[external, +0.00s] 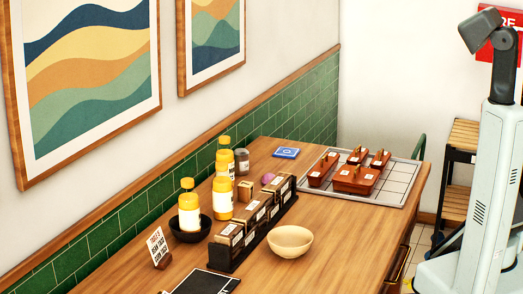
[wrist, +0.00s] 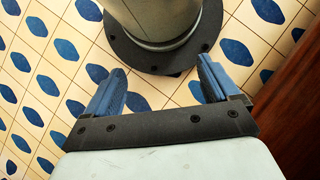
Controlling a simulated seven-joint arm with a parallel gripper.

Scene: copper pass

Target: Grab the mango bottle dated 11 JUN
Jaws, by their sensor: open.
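Three yellow bottles with yellow caps and white labels stand upright on the wooden table in the external view. The front bottle (external: 189,213) stands in a small black bowl (external: 178,232). The middle bottle (external: 222,200) stands behind the dark rack, and the back bottle (external: 224,162) is farther along the wall. Their label print is too small to read, so I cannot tell which is mango or dated 11 JUN. My gripper (wrist: 160,72) has blue fingers, spread open and empty above the patterned floor in the wrist view, with no bottle in that view.
A dark rack of labelled boxes (external: 236,252) runs in front of the bottles. A beige bowl (external: 290,242) sits beside it. A small sign (external: 158,247), a grey-lidded jar (external: 241,161) and a tray (external: 398,178) with several brown containers are also on the table.

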